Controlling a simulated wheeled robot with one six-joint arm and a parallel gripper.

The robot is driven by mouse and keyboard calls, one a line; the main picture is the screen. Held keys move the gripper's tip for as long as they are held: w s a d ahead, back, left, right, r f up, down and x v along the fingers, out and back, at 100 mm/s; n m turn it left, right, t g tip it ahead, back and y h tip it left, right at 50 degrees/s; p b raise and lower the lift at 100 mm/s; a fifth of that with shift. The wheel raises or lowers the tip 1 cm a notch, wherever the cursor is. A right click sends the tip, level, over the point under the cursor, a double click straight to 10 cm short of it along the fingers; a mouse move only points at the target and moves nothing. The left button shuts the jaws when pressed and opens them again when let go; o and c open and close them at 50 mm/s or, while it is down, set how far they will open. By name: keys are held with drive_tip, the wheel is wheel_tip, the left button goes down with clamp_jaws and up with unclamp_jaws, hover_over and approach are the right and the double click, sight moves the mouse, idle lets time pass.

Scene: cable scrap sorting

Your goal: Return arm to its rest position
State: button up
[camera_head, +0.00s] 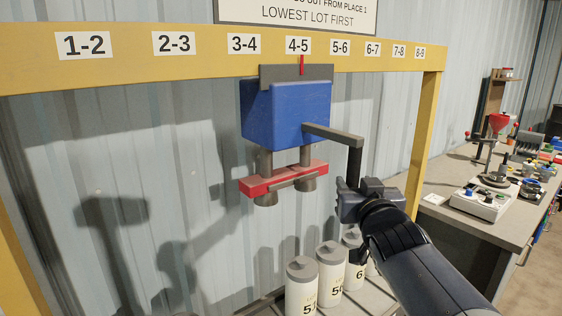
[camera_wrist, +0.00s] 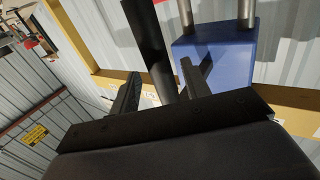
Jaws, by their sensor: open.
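My gripper (camera_head: 347,188) is open beside the lower end of a dark bent handle (camera_head: 355,158). In the wrist view its two fingers (camera_wrist: 158,88) stand apart, with the dark handle (camera_wrist: 153,45) showing between them. I cannot tell whether they touch it. The handle comes from a blue carriage (camera_head: 285,112) hanging on the yellow beam; the carriage also shows in the wrist view (camera_wrist: 225,55). My arm reaches in from the lower right.
A red bar (camera_head: 262,183) with grey posts hangs under the carriage. Several white numbered canisters (camera_head: 302,285) stand below, close to my forearm. A yellow upright (camera_head: 425,130) stands right of the handle. A workbench (camera_head: 450,212) with devices is at the right.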

drive_tip(key=shift+w, duration=1.4)
drive_tip(key=shift+s, duration=0.1)
